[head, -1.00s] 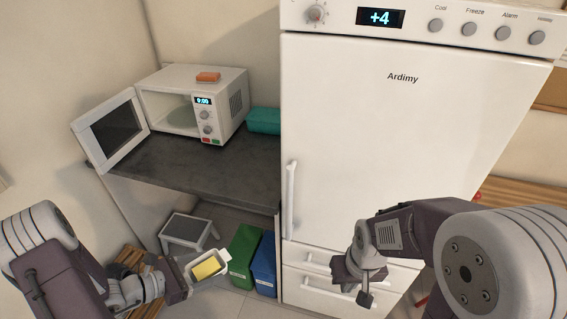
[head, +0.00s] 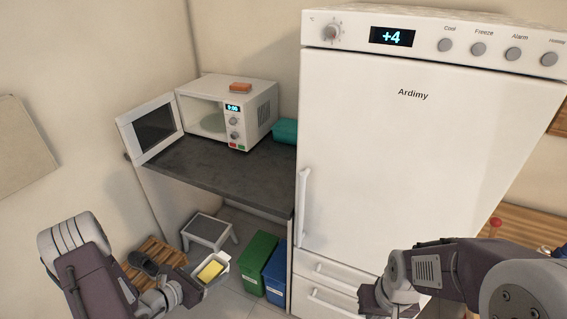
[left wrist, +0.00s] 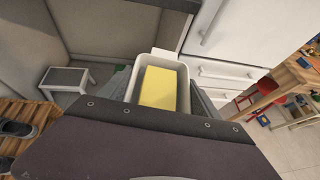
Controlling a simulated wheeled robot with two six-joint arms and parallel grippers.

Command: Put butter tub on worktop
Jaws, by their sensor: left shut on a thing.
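The butter tub (head: 222,259) is a small white open dish with a yellow block of butter (head: 210,270) in it. My left gripper (head: 196,288) is shut on the tub and holds it in the air, low in front of the counter. In the left wrist view the tub (left wrist: 184,72) sits between the fingers, upright, with the butter inside. The worktop (head: 200,172) is a dark grey counter, higher up and behind the tub. My right gripper (head: 374,298) is near the fridge's lower drawers; its fingertips are not clear.
A white microwave (head: 262,105) with its door (head: 152,128) open stands on the worktop, an orange item (head: 241,87) on top. A teal object (head: 285,131) is beside it. The front strip of worktop is clear. Below are a stool (head: 208,230), green bin (head: 256,262) and blue bin (head: 277,272).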

